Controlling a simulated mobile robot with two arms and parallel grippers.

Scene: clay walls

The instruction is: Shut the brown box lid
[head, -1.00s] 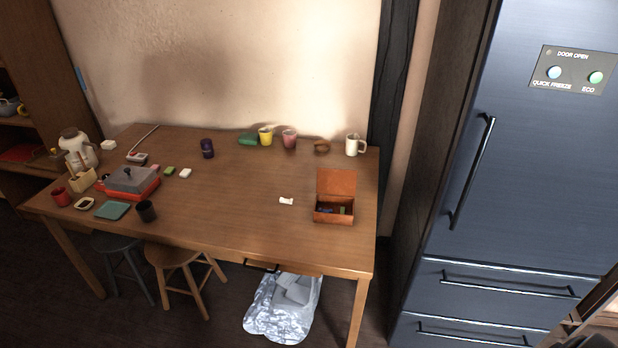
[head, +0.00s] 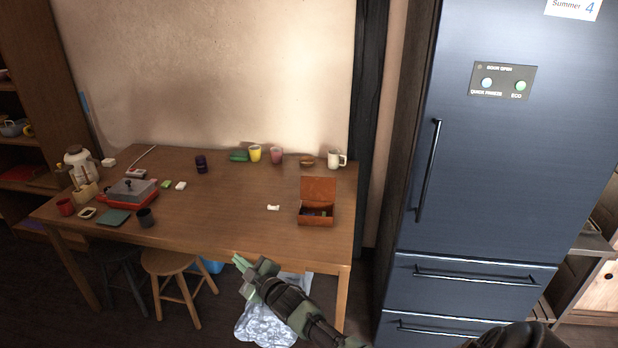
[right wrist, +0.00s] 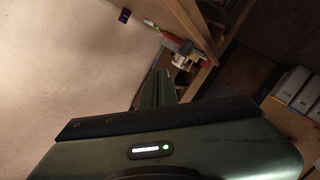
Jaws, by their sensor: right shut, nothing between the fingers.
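The brown box (head: 316,219) stands near the right end of the wooden table in the head view. Its lid (head: 318,190) is open and stands up at the back. Small coloured things lie inside, too small to tell apart. My right gripper (head: 247,266) is in front of the table's front edge, to the left of and nearer than the box, apart from it. It is shut and empty. In the right wrist view the fingers (right wrist: 157,88) show dark green and close together; the box cannot be made out there. My left gripper is not in view.
The wooden table (head: 230,210) has free room left of the box, apart from a small white item (head: 273,208). A white mug (head: 336,159) and other cups stand behind. A tall fridge (head: 490,160) is to the right. Stools (head: 172,265) and a silvery bag (head: 265,325) are below.

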